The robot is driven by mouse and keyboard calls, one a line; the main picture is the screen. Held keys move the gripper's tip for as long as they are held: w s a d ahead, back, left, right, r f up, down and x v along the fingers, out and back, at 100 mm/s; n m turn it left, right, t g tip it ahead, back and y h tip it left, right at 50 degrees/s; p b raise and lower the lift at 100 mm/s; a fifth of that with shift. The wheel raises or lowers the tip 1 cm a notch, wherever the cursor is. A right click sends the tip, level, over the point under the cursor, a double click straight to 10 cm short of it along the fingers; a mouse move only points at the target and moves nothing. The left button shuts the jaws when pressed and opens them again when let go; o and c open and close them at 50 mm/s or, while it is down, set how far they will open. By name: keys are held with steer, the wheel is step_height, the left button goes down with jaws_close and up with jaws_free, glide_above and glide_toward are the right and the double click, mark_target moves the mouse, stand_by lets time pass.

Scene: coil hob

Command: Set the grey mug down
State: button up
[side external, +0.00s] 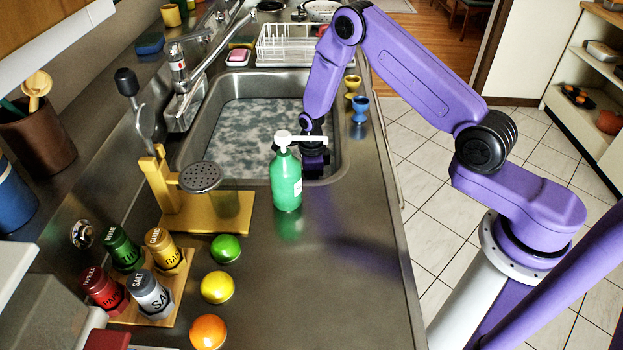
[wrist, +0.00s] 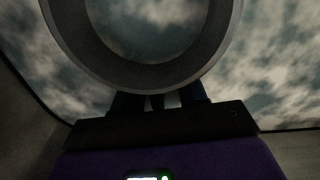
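A round grey rim, which I take for the grey mug (wrist: 100,66), fills the upper middle of the wrist view, close to the camera. Mottled grey and white shows inside the ring, much like the foamy water around it. My gripper (wrist: 160,101) is just below the rim in the wrist view. Its dark fingers are partly hidden by the rim, and I cannot tell whether they close on the mug. In the side view my gripper (side external: 314,160) is low in the sink's front right corner, partly behind the green soap bottle. The mug is not discernible there.
The sink (side external: 240,115) holds foamy water. The green pump bottle (side external: 286,182) stands at its front edge, beside a yellow stand (side external: 205,212) with a perforated disc. Two egg cups (side external: 359,108) stand on the right rim. A spice rack and fruit are front left; the front right counter is clear.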

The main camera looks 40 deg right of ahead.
steer(key=shift+r, duration=0.15)
step_height(320, 180, up, 12)
stand_by(0.7)
